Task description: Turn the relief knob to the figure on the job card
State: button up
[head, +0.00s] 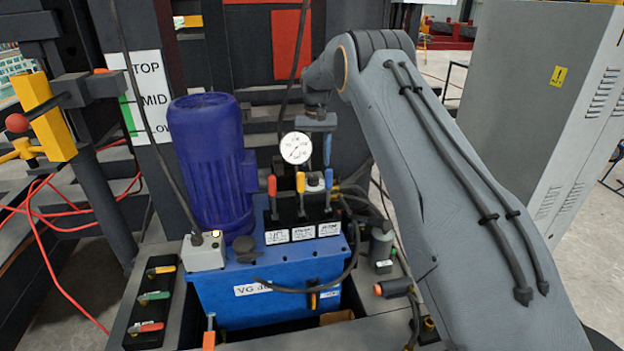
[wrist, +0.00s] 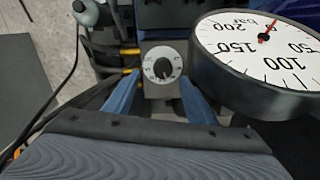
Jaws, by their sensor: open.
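The relief knob (wrist: 162,67) shows in the wrist view as a dark knob on a round pale dial, set on a grey block. Its dial marks are too small to read. My gripper (wrist: 159,88) is open, its two blue fingers left and right of the knob's block and nothing between them. I cannot tell how far the tips are from the knob. In the head view my gripper (head: 318,150) is above the blue power unit, partly behind the pressure gauge (head: 296,148). I cannot make out a job card in either view.
The pressure gauge face (wrist: 265,50) is close to my right finger; its red needle is near 0 bar. Red, yellow and blue levers (head: 300,183) stand near the knob. A blue motor (head: 208,155) is at left. Hoses run at right. A TOP/MID/LOW sign (head: 145,95) is behind.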

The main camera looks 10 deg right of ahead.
aim_at(313, 177)
jog(key=shift+w+a+f, duration=0.1)
jog(key=shift+a+f, duration=0.1)
jog(key=shift+a, duration=0.05)
jog(key=shift+f, duration=3.55)
jog(key=c, duration=1)
jog(key=n+b, duration=0.1)
jog(key=n, duration=0.1)
jog(key=shift+f+n+b, duration=0.1)
jog(key=shift+n+b, duration=0.2)
jog(key=shift+c, duration=0.2)
jog(key=shift+n, duration=0.7)
jog(key=o, duration=1)
